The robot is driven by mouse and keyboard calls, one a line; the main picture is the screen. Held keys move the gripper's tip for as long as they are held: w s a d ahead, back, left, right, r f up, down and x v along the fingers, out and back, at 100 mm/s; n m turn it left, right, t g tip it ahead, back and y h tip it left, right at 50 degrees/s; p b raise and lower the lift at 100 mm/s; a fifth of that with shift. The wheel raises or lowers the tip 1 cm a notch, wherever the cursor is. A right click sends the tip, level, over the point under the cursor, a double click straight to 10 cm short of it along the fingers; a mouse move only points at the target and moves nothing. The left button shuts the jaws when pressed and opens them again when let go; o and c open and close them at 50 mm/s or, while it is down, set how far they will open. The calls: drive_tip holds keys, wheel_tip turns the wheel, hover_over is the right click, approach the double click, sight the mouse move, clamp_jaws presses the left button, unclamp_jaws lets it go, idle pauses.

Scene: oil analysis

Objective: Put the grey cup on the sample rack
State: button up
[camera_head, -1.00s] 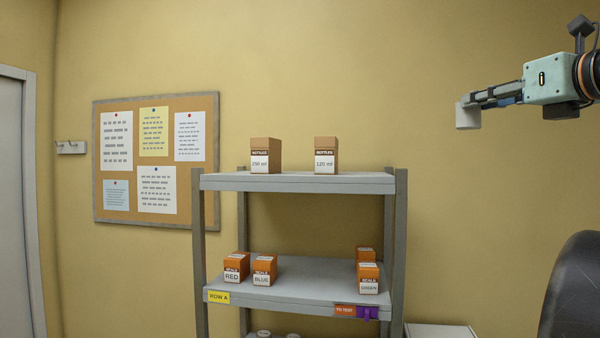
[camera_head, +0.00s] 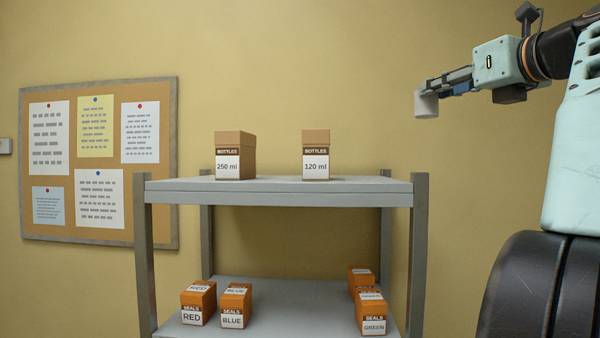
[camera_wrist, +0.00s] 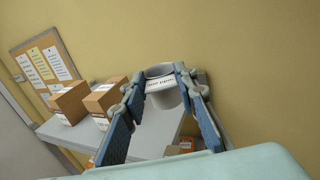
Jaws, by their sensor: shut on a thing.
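My gripper (camera_head: 440,88) is at the upper right in the head view, raised above the shelf unit and to its right. It is shut on the grey cup (camera_head: 427,103), which looks pale there. In the wrist view the cup (camera_wrist: 163,96) sits between the tips of my gripper (camera_wrist: 160,84). It has a white label with print too small to read. The cup is in the air, apart from the shelf. No sample rack can be made out in either view.
A grey shelf unit (camera_head: 280,193) stands ahead. Its top holds two brown bottle boxes, 250 ml (camera_head: 235,155) and 120 ml (camera_head: 316,155). The lower shelf (camera_head: 290,300) holds several orange seal boxes. The top shelf's right part is bare. A notice board (camera_head: 100,240) hangs at left.

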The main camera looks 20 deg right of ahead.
drive_tip(key=w+a+f, duration=0.1)
drive_tip(key=w+f, duration=0.1)
drive_tip(key=w, duration=0.1)
drive_tip(key=w+a+f+b, duration=0.1)
drive_tip(key=w+a+f, duration=0.1)
drive_tip(key=w+f, duration=0.1)
drive_tip(key=w+a+f+b, duration=0.1)
drive_tip(key=w+f, duration=0.2)
drive_tip(key=w, duration=0.2)
drive_tip(key=shift+a+f, duration=0.2)
drive_tip(key=shift+a, duration=0.15)
drive_tip(key=shift+w+a+f, duration=0.1)
drive_tip(key=shift+w+f, duration=0.05)
drive_tip(key=shift+f, duration=0.1)
drive_tip(key=shift+w+a+f+b, duration=0.15)
drive_tip(key=shift+f+b, duration=0.1)
drive_tip(key=shift+f, duration=0.7)
drive_tip(key=shift+w+d+f+b, duration=0.1)
drive_tip(key=shift+f+b, duration=0.15)
drive_tip(key=shift+f, duration=0.65)
drive_tip(key=shift+f, duration=0.1)
drive_tip(key=o, duration=1.2)
drive_tip(key=shift+c, duration=0.2)
